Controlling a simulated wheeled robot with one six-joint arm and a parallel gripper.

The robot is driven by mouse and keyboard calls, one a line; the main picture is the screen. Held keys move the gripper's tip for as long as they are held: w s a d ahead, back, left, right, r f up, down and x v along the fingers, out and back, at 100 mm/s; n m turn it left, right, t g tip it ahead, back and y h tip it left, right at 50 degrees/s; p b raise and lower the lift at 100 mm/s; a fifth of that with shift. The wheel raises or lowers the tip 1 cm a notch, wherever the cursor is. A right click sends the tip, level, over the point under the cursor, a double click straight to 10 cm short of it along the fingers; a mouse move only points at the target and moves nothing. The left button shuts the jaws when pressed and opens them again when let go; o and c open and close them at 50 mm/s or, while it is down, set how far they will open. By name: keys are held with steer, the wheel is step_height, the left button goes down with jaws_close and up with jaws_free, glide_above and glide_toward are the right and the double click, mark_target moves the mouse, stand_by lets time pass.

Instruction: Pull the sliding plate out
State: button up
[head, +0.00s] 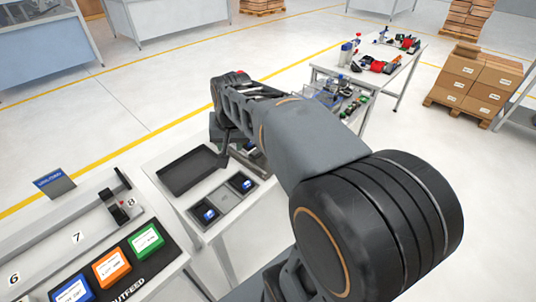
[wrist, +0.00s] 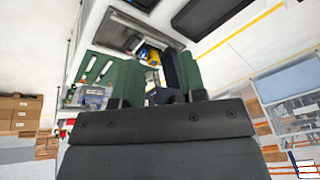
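My gripper (head: 224,152) hangs over the back edge of the white work table in the head view, partly behind my arm. In the wrist view my gripper (wrist: 157,72) shows two dark green fingers set apart, with a gap between them. Small yellow and blue parts show in and beyond this gap; I cannot tell whether the fingers touch them. I cannot tell which part is the sliding plate.
A black tray (head: 187,172) lies left of the grey plate. Blue, orange and green boxes (head: 110,268) stand at the lower left. A table with tools (head: 378,62) and stacked cartons (head: 476,82) are farther back. Open floor lies between.

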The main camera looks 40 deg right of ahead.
steer(key=w+d+f+m+g+b, duration=0.1)
steer(key=w+d+f+m+b, duration=0.1)
steer(key=w+d+f+m, duration=0.6)
steer(key=w+d+f+m+g+b, duration=0.1)
steer(key=w+d+f, duration=0.3)
steer(key=d, duration=0.7)
steer(key=shift+m+y, duration=0.3)
steer(key=f, duration=0.4)
steer(key=w+f+p, duration=0.1)
steer(key=f, duration=0.3)
steer(key=w+d+f, duration=0.1)
steer(key=f, duration=0.4)
steer(key=shift+w+p, duration=0.25)
steer(key=shift+p, duration=0.05)
steer(key=shift+w+f, duration=0.1)
steer(key=shift+f, duration=0.35)
jaws_close()
